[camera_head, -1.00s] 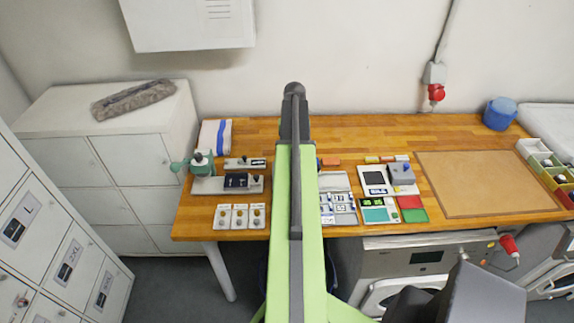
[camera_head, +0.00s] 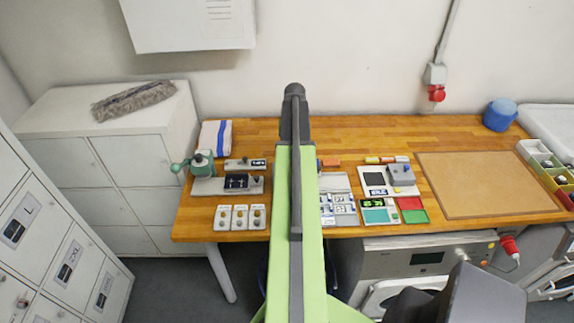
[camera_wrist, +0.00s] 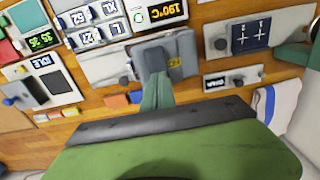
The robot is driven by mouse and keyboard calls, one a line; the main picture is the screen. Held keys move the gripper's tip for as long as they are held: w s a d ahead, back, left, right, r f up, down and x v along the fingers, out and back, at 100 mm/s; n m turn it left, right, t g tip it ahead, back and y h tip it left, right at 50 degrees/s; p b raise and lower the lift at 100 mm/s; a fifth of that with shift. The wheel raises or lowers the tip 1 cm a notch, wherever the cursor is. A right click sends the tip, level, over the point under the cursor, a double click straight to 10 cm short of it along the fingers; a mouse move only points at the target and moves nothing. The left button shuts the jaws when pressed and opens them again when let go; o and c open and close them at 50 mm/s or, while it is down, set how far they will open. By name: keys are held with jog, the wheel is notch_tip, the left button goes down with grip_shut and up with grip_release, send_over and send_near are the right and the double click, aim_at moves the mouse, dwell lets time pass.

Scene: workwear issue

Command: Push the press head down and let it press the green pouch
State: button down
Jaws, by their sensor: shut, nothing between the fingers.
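The grey press head (camera_wrist: 182,66) with a yellow label lies in the middle of the wrist view. A display reading 190°C (camera_wrist: 167,12) stands beyond it. My gripper (camera_wrist: 153,62) is shut and empty, its fingertips over the press head; I cannot tell whether they touch it. In the head view my green arm hides the gripper and most of the press. I cannot make out a green pouch at the press; anything under the head is hidden. A flat green piece (camera_head: 414,216) lies at the bench's front right, but I cannot tell what it is.
A tray of size tags (camera_wrist: 95,28) sits beside the press. On its other side is a dark plate with cross marks (camera_wrist: 250,36), close to a teal device (camera_head: 202,164). A brown board (camera_head: 485,183) covers the right of the wooden bench (camera_head: 300,127).

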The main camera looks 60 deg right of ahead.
jog(key=shift+f, duration=0.15)
dwell(0.5)
jog(key=shift+f+b, duration=0.5)
jog(key=shift+b, duration=0.15)
